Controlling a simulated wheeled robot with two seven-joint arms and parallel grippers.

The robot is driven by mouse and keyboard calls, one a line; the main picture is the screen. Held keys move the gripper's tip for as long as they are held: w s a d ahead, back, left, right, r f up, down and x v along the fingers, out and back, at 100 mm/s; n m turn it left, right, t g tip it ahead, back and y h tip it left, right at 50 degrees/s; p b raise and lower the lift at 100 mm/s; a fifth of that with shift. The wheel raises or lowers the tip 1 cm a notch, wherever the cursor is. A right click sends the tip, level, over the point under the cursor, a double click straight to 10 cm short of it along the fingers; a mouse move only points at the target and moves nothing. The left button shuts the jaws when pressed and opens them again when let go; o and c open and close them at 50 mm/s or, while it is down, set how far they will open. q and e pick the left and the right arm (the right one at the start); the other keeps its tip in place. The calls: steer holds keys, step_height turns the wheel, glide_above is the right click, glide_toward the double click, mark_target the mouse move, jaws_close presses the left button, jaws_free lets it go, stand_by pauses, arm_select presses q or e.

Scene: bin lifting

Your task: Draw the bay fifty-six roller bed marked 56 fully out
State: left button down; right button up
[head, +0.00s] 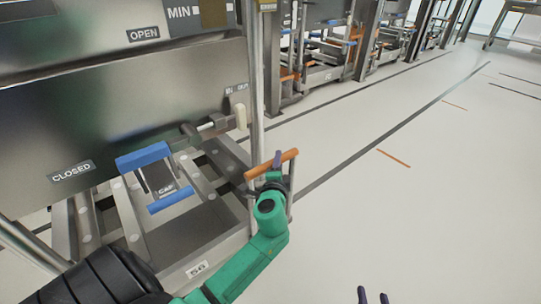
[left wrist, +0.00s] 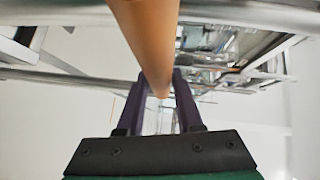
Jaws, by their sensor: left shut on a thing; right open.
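The roller bed (head: 222,246) is a low steel frame on the left in the head view, with a small number plate (head: 197,268) on its front that seems to read 56. An orange bar handle (head: 288,156) stands on uprights at its front right corner. My left gripper (head: 274,172) is shut on this handle. In the left wrist view the orange bar (left wrist: 147,35) runs between the dark fingers of my left gripper (left wrist: 156,100). My right gripper (head: 372,296) shows only its fingertips at the bottom edge, apart and empty, over the floor.
A grey panel (head: 110,105) with OPEN and CLOSED labels stands above the bed. A steel post (head: 256,90) rises behind the handle. Floor (head: 400,200) to the right is clear. More bays (head: 330,60) stand behind.

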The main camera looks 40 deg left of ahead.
arm_select(q)
steer(key=shift+d+f, duration=0.3)
steer(key=shift+d, duration=0.55)
steer(key=shift+a, duration=0.2)
steer(key=c, duration=0.7)
jaws_free()
steer(key=shift+a+f, duration=0.1)
steer(key=shift+o, duration=0.6)
steer(key=shift+a+f, duration=0.15)
steer(key=shift+r, duration=0.2)
